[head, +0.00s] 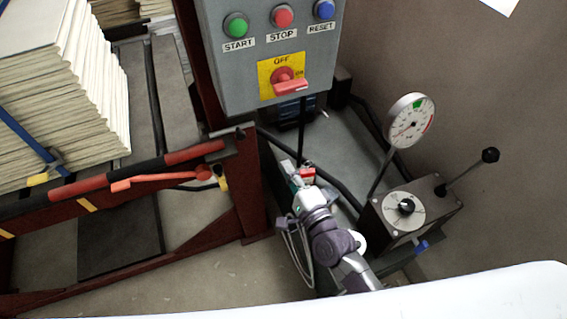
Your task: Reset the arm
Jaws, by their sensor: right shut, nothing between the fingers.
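My right arm reaches up from the bottom centre in the head view. Its gripper (299,174) is shut and empty, below the grey control box (238,78) and left of the gauge. A small red and white patch shows right beside the fingers; I cannot tell what it belongs to. My left gripper is not in view. The control box carries a green START button (236,26), a red STOP button (282,16), a blue RESET button (324,10) and a red rotary switch (289,81) on a yellow plate. The gripper is apart from the buttons.
A tall stack of cream sheets (62,95) stands at the left behind a red and black bar (140,172) on a dark red frame. A round gauge (409,121) and a lever box (412,207) with a black-knobbed lever stand right of my gripper. Bare floor shows lower left.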

